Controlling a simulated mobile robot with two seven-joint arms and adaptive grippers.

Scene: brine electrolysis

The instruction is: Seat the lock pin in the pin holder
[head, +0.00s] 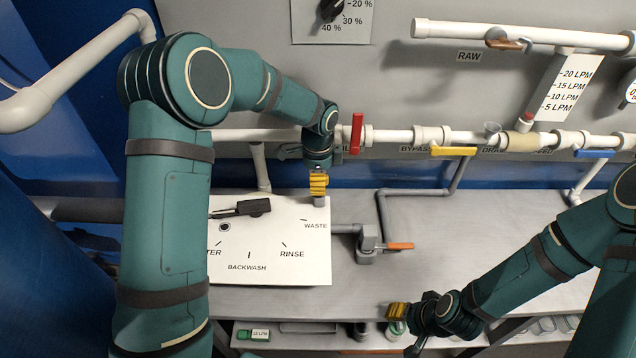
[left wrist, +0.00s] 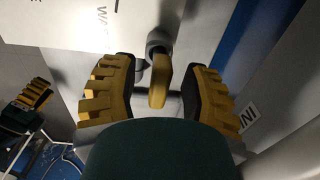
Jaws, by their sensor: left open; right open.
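My left gripper (head: 318,183) is over the right edge of the white dial board (head: 285,225). In the left wrist view its two yellow ribbed fingers (left wrist: 160,95) are open, one on each side of a yellow tab, seemingly the lock pin (left wrist: 159,76), with gaps on both sides. A grey round collar (left wrist: 158,42), seemingly the pin holder, is at the tab's far end. It seems to be the grey cylinder (head: 319,201) just below the gripper in the head view. How deep the pin sits cannot be told. My right gripper (head: 398,312) is open and empty near the bench's front edge.
A grey pipe with an orange-handled valve (head: 398,246) stands right of the board. White piping with a red handle (head: 357,134) runs behind. The bench (head: 470,250) is clear at centre right.

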